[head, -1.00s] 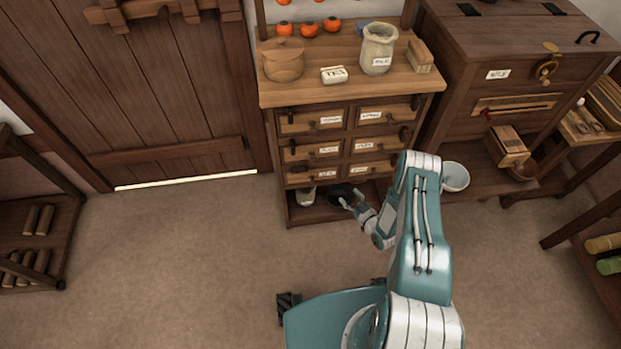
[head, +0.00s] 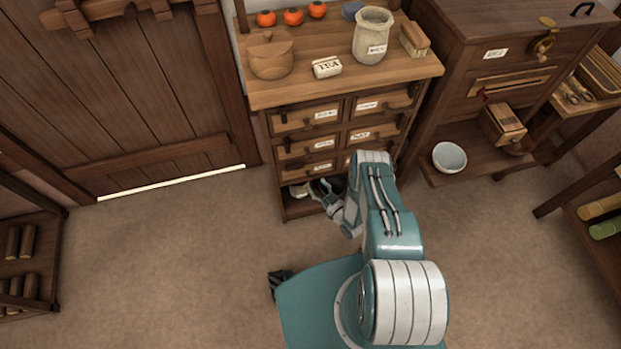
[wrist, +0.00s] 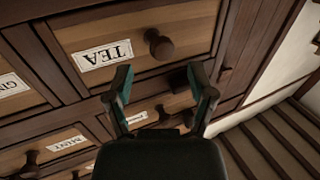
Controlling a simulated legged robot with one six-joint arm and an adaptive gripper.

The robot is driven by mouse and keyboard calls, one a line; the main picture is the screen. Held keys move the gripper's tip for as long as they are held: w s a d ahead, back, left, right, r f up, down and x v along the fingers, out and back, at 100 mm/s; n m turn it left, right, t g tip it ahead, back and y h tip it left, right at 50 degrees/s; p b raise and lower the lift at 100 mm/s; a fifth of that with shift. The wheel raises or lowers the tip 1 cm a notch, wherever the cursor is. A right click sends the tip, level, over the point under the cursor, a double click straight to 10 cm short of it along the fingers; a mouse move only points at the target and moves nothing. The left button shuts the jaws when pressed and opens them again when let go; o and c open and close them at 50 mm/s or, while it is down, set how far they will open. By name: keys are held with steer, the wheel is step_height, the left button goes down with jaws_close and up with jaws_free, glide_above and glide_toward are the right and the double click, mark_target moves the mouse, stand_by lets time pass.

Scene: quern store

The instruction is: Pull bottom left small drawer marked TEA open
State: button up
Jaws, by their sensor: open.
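The small drawer marked TEA (wrist: 195,25) fills the top of the wrist view, its white label (wrist: 103,54) beside a round dark knob (wrist: 160,45). Its front looks flush with the frame, so it appears shut. In the head view it is the bottom left drawer (head: 296,172) of the small chest. My gripper (wrist: 161,82) is open and empty, its two fingers spread either side of the knob's line in the picture. The knob is beyond the fingertips, not between them. In the head view my gripper (head: 322,188) is low, just below that drawer's front.
Other labelled drawers (head: 305,117) sit above and beside it. An open shelf with a pale jar (head: 299,191) lies below. A plank door (head: 130,110) is to the left. The floor in front is clear.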

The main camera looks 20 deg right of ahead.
mark_target(311, 180)
steer(key=x, duration=0.4)
steer(key=shift+s+a, duration=0.15)
steer(key=shift+a, duration=0.1)
steer(key=shift+w+d, duration=0.1)
steer(key=shift+w, duration=0.15)
steer(key=shift+d, duration=0.1)
jaws_close()
